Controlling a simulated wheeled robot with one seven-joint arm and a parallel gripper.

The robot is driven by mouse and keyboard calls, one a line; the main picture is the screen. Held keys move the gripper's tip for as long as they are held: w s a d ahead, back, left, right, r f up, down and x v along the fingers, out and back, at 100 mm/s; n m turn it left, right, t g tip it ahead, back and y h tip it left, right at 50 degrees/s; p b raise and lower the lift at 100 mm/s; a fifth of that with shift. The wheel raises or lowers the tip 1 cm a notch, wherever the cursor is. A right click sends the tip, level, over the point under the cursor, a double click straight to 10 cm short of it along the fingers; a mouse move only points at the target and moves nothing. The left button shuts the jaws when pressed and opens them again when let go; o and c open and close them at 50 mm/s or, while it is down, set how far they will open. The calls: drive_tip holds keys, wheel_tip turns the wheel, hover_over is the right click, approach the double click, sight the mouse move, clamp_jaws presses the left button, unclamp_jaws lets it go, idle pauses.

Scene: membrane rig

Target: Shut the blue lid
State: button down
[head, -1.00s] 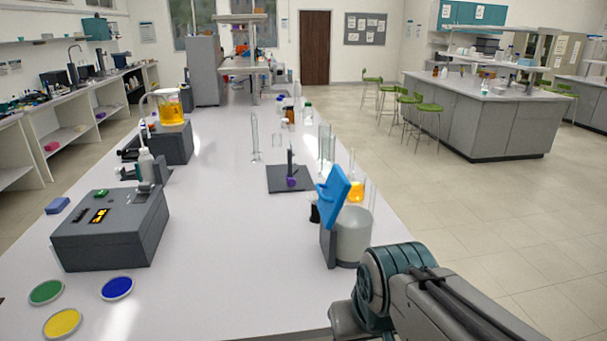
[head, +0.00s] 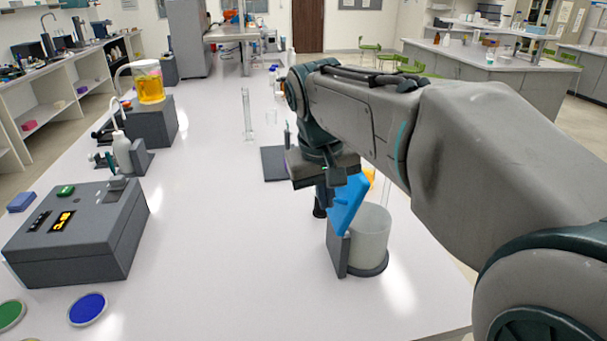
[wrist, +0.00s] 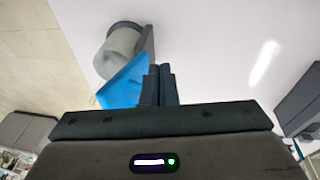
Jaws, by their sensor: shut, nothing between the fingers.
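The blue lid (head: 348,205) stands raised and tilted on its dark hinge bracket (head: 337,250), beside a frosted cylindrical container (head: 372,238). The container's top is uncovered. In the wrist view the lid (wrist: 122,88) and the container (wrist: 118,48) lie just left of the fingers. My gripper (head: 322,203) points down at the lid's left side; its fingers also show in the wrist view (wrist: 159,72). They are shut and empty, close to the lid. I cannot tell whether they touch it. My arm partly hides the lid's upper end.
A grey box with a lit display (head: 75,232) stands at the left, with a blue disc (head: 87,309) and a green disc (head: 10,314) in front. A dark mat (head: 272,163) and glass cylinder (head: 247,115) stand behind. The bench middle is clear.

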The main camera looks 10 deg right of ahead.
drive_tip(key=w+a+r+g+h+b, duration=0.1)
drive_tip(key=w+a, duration=0.1)
drive_tip(key=w, duration=0.5)
drive_tip(key=w+a+r+g+h+b, duration=0.1)
drive_tip(key=w+a+r, duration=0.15)
drive_tip(key=w, duration=0.55)
drive_tip(key=d+r+x, duration=0.1)
drive_tip(key=d+x, duration=0.2)
drive_tip(key=x, duration=0.9)
drive_tip(key=shift+f+m, duration=0.2)
drive_tip(key=shift+m, duration=0.2)
drive_tip(key=shift+r, duration=0.1)
